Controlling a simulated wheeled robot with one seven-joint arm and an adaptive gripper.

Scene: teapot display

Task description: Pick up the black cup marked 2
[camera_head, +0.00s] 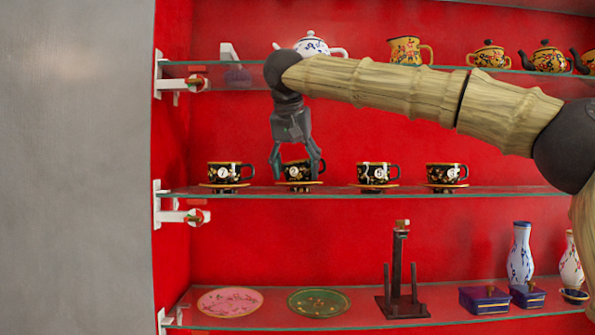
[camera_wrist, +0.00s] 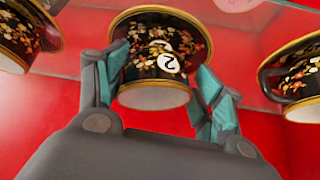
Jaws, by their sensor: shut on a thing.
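The black cup marked 2 (camera_head: 301,172) has a gold rim and floral decoration. It sits upright at its saucer (camera_head: 290,184) on the middle glass shelf, second from the left in a row of similar cups. My gripper (camera_head: 297,173) reaches down from above, one finger on each side of the cup, and is shut on it. In the wrist view the cup (camera_wrist: 155,88) appears upside down, its number facing me, between the fingers of my gripper (camera_wrist: 163,65). The saucer (camera_wrist: 125,20) shows behind it. Any gap between cup and saucer is too small to tell.
A cup marked 7 (camera_head: 221,173) stands to the left; two more numbered cups (camera_head: 375,173) (camera_head: 445,173) stand to the right. The upper glass shelf (camera_head: 210,64) holds several teapots. The lower shelf holds plates (camera_head: 230,302), a dark stand (camera_head: 402,306), blue boxes and vases.

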